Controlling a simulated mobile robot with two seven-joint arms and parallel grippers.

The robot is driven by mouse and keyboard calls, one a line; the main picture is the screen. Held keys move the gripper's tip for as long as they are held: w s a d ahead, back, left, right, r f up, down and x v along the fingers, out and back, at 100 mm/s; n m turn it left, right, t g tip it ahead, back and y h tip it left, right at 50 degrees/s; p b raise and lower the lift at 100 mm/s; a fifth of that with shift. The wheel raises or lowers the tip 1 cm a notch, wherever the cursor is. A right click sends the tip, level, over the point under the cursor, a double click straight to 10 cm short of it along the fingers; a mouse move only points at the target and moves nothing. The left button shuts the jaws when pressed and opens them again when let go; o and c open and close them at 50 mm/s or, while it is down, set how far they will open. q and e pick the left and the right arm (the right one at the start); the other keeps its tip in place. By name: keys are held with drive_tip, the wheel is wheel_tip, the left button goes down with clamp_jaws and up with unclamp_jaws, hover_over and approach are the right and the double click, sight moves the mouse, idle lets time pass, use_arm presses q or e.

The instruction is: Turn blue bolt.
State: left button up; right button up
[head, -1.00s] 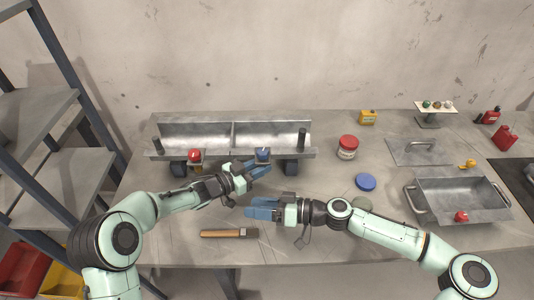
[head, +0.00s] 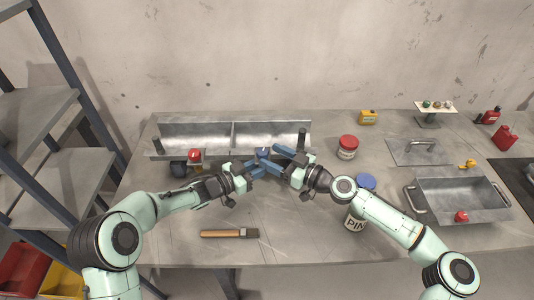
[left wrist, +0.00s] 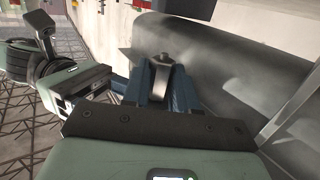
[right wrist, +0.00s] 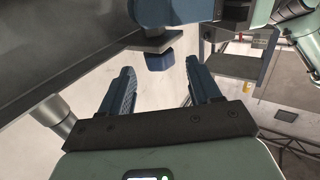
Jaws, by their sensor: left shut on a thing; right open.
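The auger positioner, a grey metal double trough (head: 190,135), stands at the back of the bench. Its blue bolt (head: 263,152) shows at the front edge, right of the middle, and its red bolt (head: 194,155) is further left. My left gripper (head: 268,167) is just in front of the blue bolt. The left wrist view shows its fingers shut on a grey metal piece (left wrist: 163,65). My right gripper (head: 278,158) is beside it, open, close to the blue bolt. In the right wrist view nothing is between its fingers; a blue block (right wrist: 159,60) under a small grey plate lies just beyond them.
A red-lidded jar (head: 347,148) and a blue-lidded can (head: 366,181) stand to the right; my right arm partly covers the can. A brush (head: 225,233) lies at the front. A metal tray (head: 455,190) is at the right. Both grippers are very close together.

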sight(264, 156)
drive_tip(key=shift+x, duration=1.35)
drive_tip(key=c, duration=1.1)
drive_tip(key=shift+o, duration=0.2)
drive_tip(key=shift+s+a+m+t+h, duration=0.1)
drive_tip(key=shift+m+t+h, duration=0.2)
drive_tip(key=shift+t, duration=0.1)
drive_tip(key=m+t+h, duration=0.2)
drive_tip(key=h, duration=0.1)
drive_tip(key=m+t+h, duration=0.1)
drive_tip(key=t, duration=0.1)
drive_tip(key=shift+s+a+m, duration=0.25)
drive_tip(key=shift+a+m, duration=0.1)
drive_tip(key=shift+m, duration=0.05)
drive_tip(key=shift+a+m+t+h, duration=0.1)
drive_tip(key=shift+m+t+h, duration=0.55)
drive_tip(key=shift+h, duration=0.5)
drive_tip(key=shift+m+t+h, duration=0.45)
drive_tip(key=shift+m+h, duration=0.4)
drive_tip(key=shift+h, duration=0.6)
